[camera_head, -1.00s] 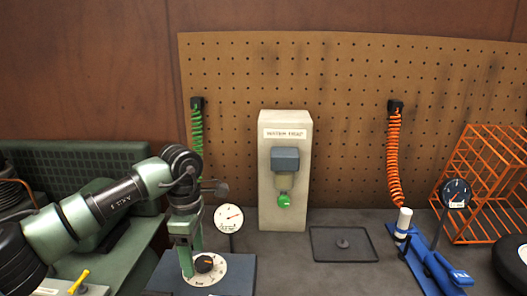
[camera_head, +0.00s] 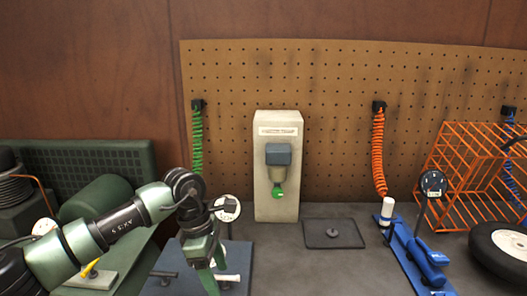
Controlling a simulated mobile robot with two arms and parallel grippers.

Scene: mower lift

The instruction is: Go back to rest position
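My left arm comes in from the left, and its green gripper (camera_head: 215,270) points down over the blue-grey plate (camera_head: 240,256) on the bench. Its two fingers look spread apart with nothing held between them. The dial knob on that plate is hidden behind the gripper. A small white bar (camera_head: 228,278) shows just right of the fingers. A round gauge (camera_head: 228,207) stands behind the gripper, partly covered by the wrist. My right gripper is not in view.
A flat dark tray (camera_head: 318,240), blue jack (camera_head: 420,262), gauge (camera_head: 433,184), orange cage (camera_head: 465,165) and wheel (camera_head: 503,250) are to the right. Green machinery (camera_head: 100,205) lies left.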

